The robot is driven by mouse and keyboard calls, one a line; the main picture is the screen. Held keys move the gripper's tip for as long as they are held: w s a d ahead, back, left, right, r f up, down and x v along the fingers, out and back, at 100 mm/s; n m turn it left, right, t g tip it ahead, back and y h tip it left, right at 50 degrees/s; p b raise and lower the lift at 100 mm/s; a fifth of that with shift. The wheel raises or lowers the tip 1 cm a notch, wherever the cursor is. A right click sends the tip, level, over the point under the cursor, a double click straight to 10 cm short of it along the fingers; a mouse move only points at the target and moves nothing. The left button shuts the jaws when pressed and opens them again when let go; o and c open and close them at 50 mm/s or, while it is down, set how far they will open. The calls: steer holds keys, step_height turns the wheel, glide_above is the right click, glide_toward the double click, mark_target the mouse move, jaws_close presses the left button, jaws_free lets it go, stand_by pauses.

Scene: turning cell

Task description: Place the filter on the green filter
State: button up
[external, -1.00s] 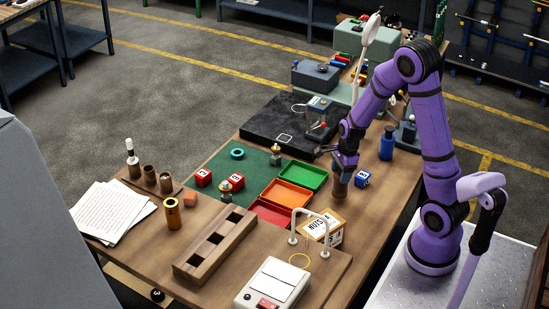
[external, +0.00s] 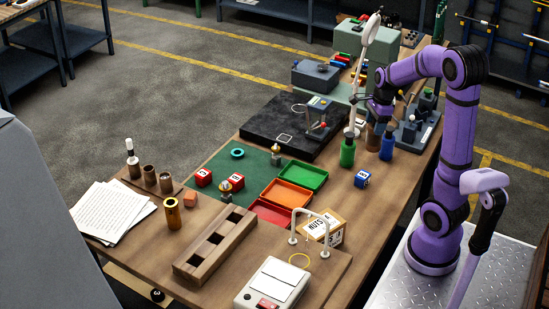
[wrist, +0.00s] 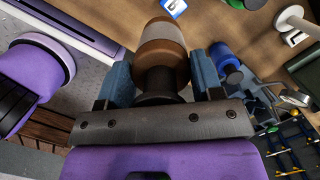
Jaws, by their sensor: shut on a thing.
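The filter (external: 373,136), a brown cylinder with a tan band, is upright in my gripper (external: 376,113) in the external view. In the wrist view the blue fingers of my gripper (wrist: 162,74) are closed on both sides of the filter (wrist: 161,50). The green filter (external: 348,153), a green bottle shape with a dark neck, stands upright on the table just left of the held filter. The two look apart, and the exact height of the held filter is hard to tell.
A blue bottle-shaped filter (external: 387,147) stands close on the right of the held filter. A white lamp stand (external: 353,128) rises behind the green filter. A blue cube (external: 362,179) lies in front, and a black mat (external: 270,128) with a small device is to the left.

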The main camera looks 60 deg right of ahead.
steer(key=shift+s+d+r, duration=0.4)
steer(key=shift+d+r, duration=0.05)
steer(key=shift+d, duration=0.05)
steer(key=shift+d+r, duration=0.1)
steer(key=shift+d, duration=0.15)
steer(key=w+d+f, duration=0.2)
steer(key=w+d, duration=0.2)
steer(key=w, duration=0.2)
steer(key=w+d+f, duration=0.3)
steer(key=w, duration=0.4)
steer(key=shift+w+d, duration=0.25)
steer(key=shift+d, duration=0.1)
steer(key=shift+f, duration=0.1)
steer(key=o, duration=1.1)
steer(key=shift+c, duration=0.2)
